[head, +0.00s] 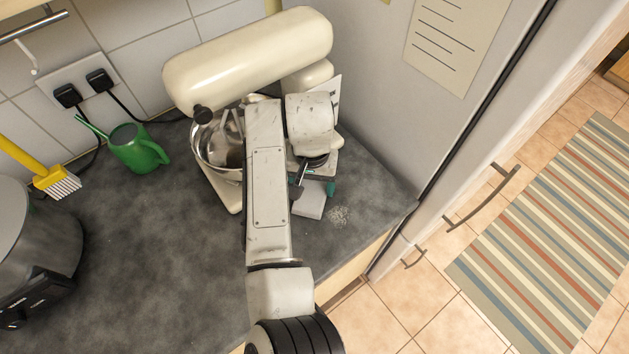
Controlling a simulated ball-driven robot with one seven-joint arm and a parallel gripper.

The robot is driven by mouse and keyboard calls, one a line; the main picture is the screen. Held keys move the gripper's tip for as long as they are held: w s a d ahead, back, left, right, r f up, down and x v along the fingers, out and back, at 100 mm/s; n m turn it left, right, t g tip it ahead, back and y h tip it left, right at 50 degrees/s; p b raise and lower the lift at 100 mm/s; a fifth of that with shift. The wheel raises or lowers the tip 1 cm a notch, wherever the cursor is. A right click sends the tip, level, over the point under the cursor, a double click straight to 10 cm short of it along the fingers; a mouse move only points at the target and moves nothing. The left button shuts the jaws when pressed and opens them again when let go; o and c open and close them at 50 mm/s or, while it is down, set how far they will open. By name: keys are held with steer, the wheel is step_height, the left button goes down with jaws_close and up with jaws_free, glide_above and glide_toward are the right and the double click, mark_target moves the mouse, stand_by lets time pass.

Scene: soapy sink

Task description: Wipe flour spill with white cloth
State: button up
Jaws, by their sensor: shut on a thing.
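A small pale flour spill (339,215) lies on the dark grey counter, near its right front edge. My gripper (314,188), with teal fingertips, points down at the counter just left of and behind the spill. It is shut on the white cloth (311,205), a pale, flat, folded-looking piece that shows below and in front of the fingers. The cloth is beside the spill, with a little bare counter between them. Whether the cloth touches the counter is hard to tell. My arm hides part of the counter to the left.
A cream stand mixer (250,62) with a metal bowl (215,145) stands behind my arm. A tall grey fridge-like cabinet (390,110) bounds the right. A green watering can (137,150), yellow brush (40,172) and large metal pot (35,240) are left. The left-middle counter (160,260) is clear.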

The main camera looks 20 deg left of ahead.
mark_target(343, 229)
steer(key=shift+s+a+r+p, duration=0.25)
steer(key=shift+r+p, duration=0.3)
steer(key=shift+p, duration=0.85)
steer(key=shift+s+d+f, duration=0.2)
steer(key=shift+s+d, duration=0.1)
steer(key=shift+s+d+f, duration=0.1)
steer(key=shift+s+d, duration=0.25)
steer(key=shift+d, duration=0.2)
steer(key=shift+s+d+f, duration=0.1)
steer(key=shift+s+d, duration=0.2)
steer(key=shift+d, duration=0.25)
steer(key=shift+s+d+f, duration=0.15)
steer(key=shift+s+d, duration=0.6)
steer(key=shift+d, duration=0.3)
steer(key=shift+s+d+f, duration=0.1)
steer(key=shift+s+d, duration=0.7)
steer(key=shift+d, duration=0.2)
steer(key=shift+s+d+f, duration=0.15)
steer(key=shift+s+d, duration=0.6)
steer(key=shift+d, duration=0.3)
steer(key=shift+a+r, duration=0.1)
steer(key=shift+r, duration=3.05)
steer(key=shift+w, duration=0.1)
